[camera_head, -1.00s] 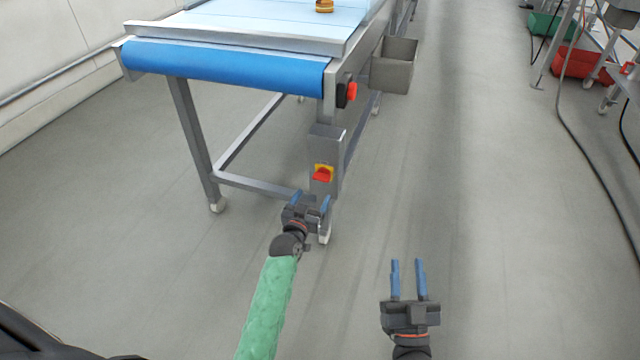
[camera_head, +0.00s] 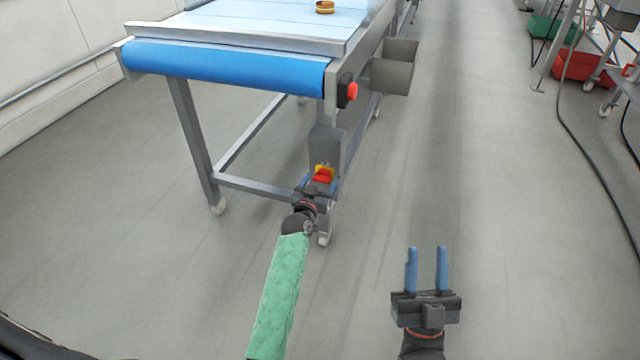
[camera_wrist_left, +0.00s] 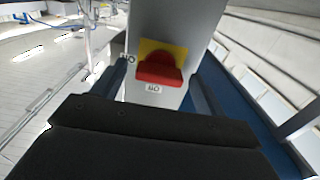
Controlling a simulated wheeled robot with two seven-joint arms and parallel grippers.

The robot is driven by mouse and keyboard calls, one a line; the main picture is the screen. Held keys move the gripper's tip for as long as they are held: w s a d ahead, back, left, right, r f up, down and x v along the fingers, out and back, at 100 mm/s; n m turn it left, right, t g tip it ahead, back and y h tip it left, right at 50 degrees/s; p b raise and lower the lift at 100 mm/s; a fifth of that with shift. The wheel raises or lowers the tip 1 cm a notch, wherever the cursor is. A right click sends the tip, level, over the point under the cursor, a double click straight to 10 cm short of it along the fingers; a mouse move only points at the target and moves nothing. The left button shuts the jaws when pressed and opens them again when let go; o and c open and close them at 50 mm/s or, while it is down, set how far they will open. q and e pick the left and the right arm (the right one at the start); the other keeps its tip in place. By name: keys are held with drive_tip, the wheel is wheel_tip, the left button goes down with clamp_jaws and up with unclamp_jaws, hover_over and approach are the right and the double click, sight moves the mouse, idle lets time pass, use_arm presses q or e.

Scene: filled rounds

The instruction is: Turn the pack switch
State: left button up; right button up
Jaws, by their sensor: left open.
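The pack switch (camera_head: 323,174) is a red rotary knob on a yellow plate, on a grey box (camera_head: 326,143) at the conveyor's near right leg. In the left wrist view the red knob (camera_wrist_left: 159,70) lies level, with "ON" labels to its left and below. My left gripper (camera_head: 319,182) is open just below and in front of the switch; its fingers stand either side of the knob in the wrist view, and I cannot tell whether they touch it. My right gripper (camera_head: 427,268) is open and empty above the floor at the lower right.
The conveyor (camera_head: 225,68) has a blue belt end and a red button (camera_head: 352,91) on its right side. A grey bin (camera_head: 393,66) hangs beyond. Tan rounds (camera_head: 325,7) lie on the belt. A black cable (camera_head: 590,160) runs at the right. The floor between is clear.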

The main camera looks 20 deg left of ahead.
drive_tip(key=shift+r, duration=0.1)
use_arm(q)
drive_tip(key=c, duration=1)
